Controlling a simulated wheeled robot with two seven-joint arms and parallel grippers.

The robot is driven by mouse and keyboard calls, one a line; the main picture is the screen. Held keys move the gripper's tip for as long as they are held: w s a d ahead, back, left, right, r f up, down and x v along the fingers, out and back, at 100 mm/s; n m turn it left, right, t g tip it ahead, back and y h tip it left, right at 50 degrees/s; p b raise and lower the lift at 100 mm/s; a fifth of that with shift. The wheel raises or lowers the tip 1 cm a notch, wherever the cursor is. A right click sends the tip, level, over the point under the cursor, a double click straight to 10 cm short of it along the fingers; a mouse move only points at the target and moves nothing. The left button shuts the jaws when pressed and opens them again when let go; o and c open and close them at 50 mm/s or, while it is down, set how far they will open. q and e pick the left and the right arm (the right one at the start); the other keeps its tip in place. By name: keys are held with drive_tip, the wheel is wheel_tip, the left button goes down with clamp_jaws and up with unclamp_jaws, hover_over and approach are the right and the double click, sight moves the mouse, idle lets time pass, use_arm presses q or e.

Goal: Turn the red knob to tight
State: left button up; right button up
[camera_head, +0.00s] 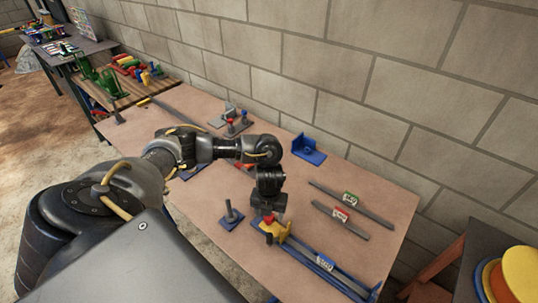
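My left arm reaches across the table, and my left gripper (268,214) points down at the near middle of the table. Just below it is a small red knob (268,220), partly hidden by the gripper. The knob is by a yellow block (280,232) at the end of a blue rail assembly (335,275). The gripper is at or very close to the knob; I cannot tell if they touch. Its fingers are dark and small, so their opening is unclear. My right gripper is out of view.
A blue plate with a grey post (229,216) stands left of the gripper. A blue bracket (308,151) is at the back. Grey bars with a green label (350,198) and a red label (340,214) lie to the right. A block wall (400,90) bounds the table's far side.

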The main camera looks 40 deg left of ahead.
use_arm(q)
wheel_tip(320, 180, up, 11)
drive_tip(key=p, duration=0.2)
idle(0.4)
drive_tip(key=shift+f, duration=0.1)
idle(0.4)
